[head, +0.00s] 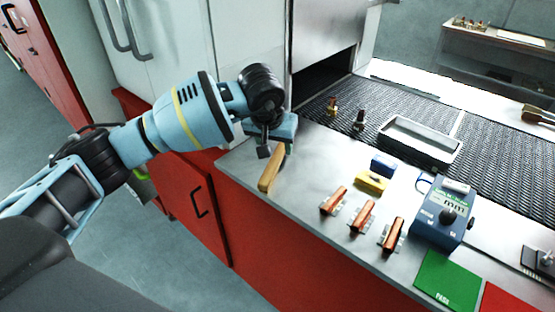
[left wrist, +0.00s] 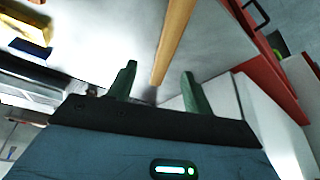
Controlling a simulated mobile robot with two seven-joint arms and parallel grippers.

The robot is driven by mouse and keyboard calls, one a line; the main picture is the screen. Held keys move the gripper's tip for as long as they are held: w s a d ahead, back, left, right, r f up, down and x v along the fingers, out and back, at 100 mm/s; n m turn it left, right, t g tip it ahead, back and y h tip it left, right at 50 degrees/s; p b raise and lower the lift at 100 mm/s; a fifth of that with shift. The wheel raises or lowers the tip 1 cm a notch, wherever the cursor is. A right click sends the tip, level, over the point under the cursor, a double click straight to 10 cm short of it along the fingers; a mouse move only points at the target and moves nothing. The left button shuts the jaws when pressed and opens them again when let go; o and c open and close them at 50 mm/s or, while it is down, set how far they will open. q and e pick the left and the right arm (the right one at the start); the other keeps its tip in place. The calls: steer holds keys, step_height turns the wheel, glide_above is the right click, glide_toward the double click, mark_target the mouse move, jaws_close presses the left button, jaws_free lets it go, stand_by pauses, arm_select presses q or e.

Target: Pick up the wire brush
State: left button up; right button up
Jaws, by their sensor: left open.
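The wire brush shows as a long wooden handle (head: 270,171) lying near the left end of the steel counter, angled toward its front edge. Its bristle end is hidden beneath my left gripper in the head view. My left gripper (head: 277,149) is open, just above the brush's far part. In the left wrist view the handle (left wrist: 173,42) runs from the top edge down to between the two green fingers (left wrist: 159,72). I cannot tell whether the fingers touch it. My right gripper is not in view.
Several items stand right on the counter (head: 312,165): copper-coloured rolls (head: 362,216), a yellow block (head: 371,181), a blue meter (head: 443,212) and a green mat (head: 447,281). Behind runs a mesh belt (head: 400,105) carrying a metal tray (head: 420,140). A white cabinet (head: 170,50) stands left.

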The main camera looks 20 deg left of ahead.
mark_target(275, 160)
arm_select(q)
steer(key=shift+w+f, duration=0.1)
steer(key=shift+f, duration=0.75)
steer(key=shift+w+f, duration=0.25)
steer(key=shift+f, duration=0.1)
steer(key=shift+a+f, duration=0.15)
steer(key=shift+f, duration=0.3)
steer(key=x, duration=0.3)
steer(key=shift+a+f, duration=0.25)
steer(key=shift+w+f, duration=0.2)
steer(key=shift+f, duration=0.15)
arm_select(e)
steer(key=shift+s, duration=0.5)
arm_select(q)
jaws_close()
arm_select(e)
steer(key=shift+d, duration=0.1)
